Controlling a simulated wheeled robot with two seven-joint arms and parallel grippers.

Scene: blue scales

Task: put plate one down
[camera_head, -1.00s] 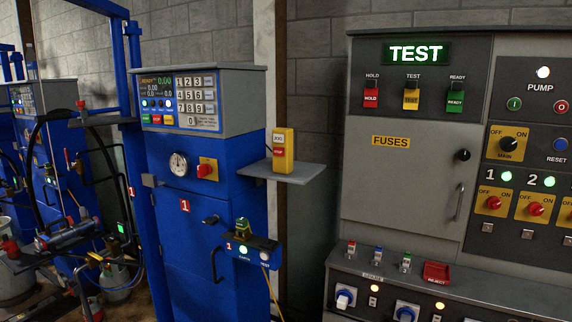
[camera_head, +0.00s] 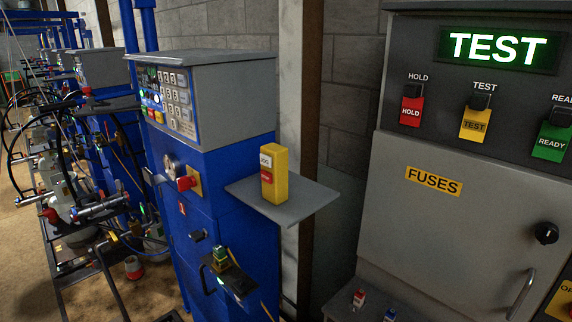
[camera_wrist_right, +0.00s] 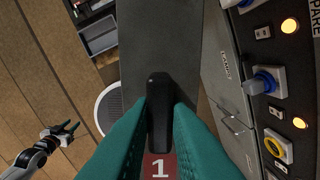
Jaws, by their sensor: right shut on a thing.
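My right gripper (camera_wrist_right: 160,112) has teal fingers shut on a black upright grip (camera_wrist_right: 159,90) in the right wrist view. A red face with a white "1", plate one (camera_wrist_right: 148,165), shows between the fingers at the bottom edge. The fingers hide most of it, and how it joins the black grip cannot be made out. Neither gripper shows in the head view.
A dark grey flat surface (camera_wrist_right: 160,35) lies beyond the grip; whether they touch is unclear. A knobbed console (camera_wrist_right: 265,80) stands close on the right. The head view has a grey cabinet (camera_head: 440,225), a blue scale (camera_head: 215,150) and a shelf (camera_head: 300,203) bearing a yellow box (camera_head: 274,176).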

